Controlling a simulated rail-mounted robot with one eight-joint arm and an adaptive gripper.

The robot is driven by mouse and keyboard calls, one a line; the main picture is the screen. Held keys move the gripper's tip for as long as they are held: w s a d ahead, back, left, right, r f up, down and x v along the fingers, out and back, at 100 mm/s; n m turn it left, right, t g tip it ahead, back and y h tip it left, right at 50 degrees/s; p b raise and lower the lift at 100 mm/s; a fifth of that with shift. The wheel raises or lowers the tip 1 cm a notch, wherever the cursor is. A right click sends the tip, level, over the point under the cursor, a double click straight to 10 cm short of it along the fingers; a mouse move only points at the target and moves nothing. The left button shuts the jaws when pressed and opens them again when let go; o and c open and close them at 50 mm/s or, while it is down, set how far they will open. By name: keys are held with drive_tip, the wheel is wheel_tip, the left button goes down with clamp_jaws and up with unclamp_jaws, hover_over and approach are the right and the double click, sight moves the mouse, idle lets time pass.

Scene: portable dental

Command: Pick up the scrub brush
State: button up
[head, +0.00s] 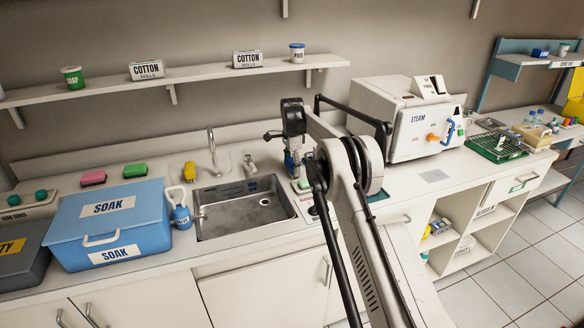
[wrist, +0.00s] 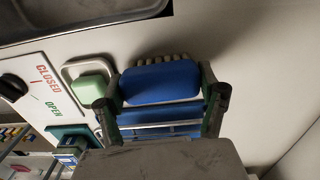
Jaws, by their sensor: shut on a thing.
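The scrub brush (wrist: 160,80) has a blue body and a row of pale bristles along its far edge in the wrist view. My gripper (wrist: 163,100) is shut on it, one finger at each end of the blue body. A dark shadow lies beside the brush on the white counter; I cannot tell whether the brush touches the counter. In the head view my gripper (head: 295,165) is over the counter just right of the sink, with a bit of blue showing there, and my arm hides part of the spot.
A green soap bar in a dish (wrist: 92,88) lies close left of the brush, near a CLOSED/OPEN panel (wrist: 40,80). The metal sink (head: 245,208) is left of my gripper, the steam sterilizer (head: 405,120) to the right. A blue SOAK box (head: 110,220) stands further left.

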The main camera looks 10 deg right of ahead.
sight(290, 162)
drive_tip(key=shift+r, duration=0.15)
drive_tip(key=r, duration=0.4)
drive_tip(key=shift+a+r+b, duration=0.1)
drive_tip(key=shift+a+b, duration=0.25)
drive_tip(key=s+a+r, duration=0.2)
drive_tip(key=a+r, duration=0.4)
drive_tip(key=a, duration=0.4)
drive_tip(key=shift+s+a+r+b, duration=0.15)
drive_tip(key=shift+a+r+b, duration=0.2)
drive_tip(key=shift+b, duration=0.1)
